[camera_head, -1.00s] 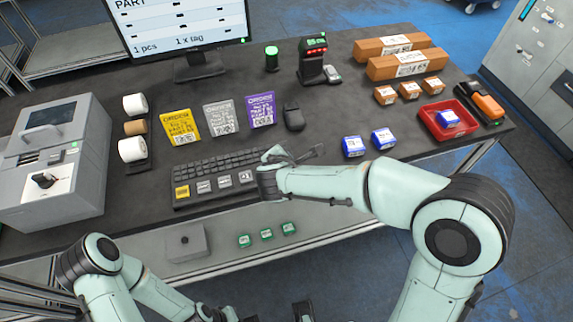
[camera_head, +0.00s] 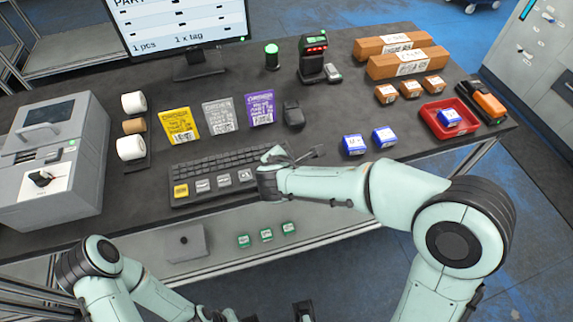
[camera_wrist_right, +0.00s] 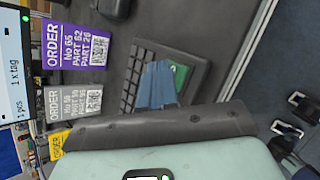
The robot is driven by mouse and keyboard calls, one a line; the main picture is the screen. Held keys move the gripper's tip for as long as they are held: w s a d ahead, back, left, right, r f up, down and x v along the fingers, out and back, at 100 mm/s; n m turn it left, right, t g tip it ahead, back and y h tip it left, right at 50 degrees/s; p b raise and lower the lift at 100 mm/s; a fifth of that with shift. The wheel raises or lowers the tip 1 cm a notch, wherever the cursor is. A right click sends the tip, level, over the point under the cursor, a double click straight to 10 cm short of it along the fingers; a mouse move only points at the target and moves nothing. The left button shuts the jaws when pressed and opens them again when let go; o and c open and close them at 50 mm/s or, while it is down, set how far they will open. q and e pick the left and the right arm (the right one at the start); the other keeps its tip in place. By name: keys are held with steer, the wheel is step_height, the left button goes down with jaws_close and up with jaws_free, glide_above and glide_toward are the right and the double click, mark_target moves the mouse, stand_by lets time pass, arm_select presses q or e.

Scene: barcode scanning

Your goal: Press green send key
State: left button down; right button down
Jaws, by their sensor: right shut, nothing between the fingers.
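The dark keyboard (camera_head: 215,167) lies on the table, with a yellow key (camera_head: 181,191) and several grey keys (camera_head: 224,180) along its front row. The green key (camera_wrist_right: 180,76) shows at the keyboard's end in the right wrist view, partly covered by my fingers; in the head view my right arm hides it. My right gripper (camera_head: 268,184) is over the keyboard's right end. Its blue-grey fingers (camera_wrist_right: 157,85) are together and empty, in front of the green key; contact cannot be told. My left gripper is low at the bottom edge, its jaws unclear (camera_head: 224,314).
Yellow, grey and purple order cards (camera_head: 219,117) stand behind the keyboard, with a mouse (camera_head: 293,114) to its right. Blue boxes (camera_head: 354,144) and a red tray (camera_head: 434,125) are further right. A monitor (camera_head: 180,25) stands behind. Green items (camera_head: 266,235) lie below the table's front edge.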

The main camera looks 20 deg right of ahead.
arm_select(q)
steer(key=shift+s+f+b, duration=0.15)
steer(key=shift+f+b, duration=0.3)
steer(key=shift+f, duration=0.05)
arm_select(e)
steer(key=shift+f, duration=0.45)
arm_select(q)
steer(key=shift+r, duration=0.1)
arm_select(e)
steer(key=shift+r, duration=0.1)
stand_by(0.3)
arm_select(q)
steer(key=shift+w+r+p, duration=0.2)
steer(key=shift+r+p, duration=0.35)
steer(key=shift+p, duration=0.05)
arm_select(e)
steer(key=shift+r, duration=0.8)
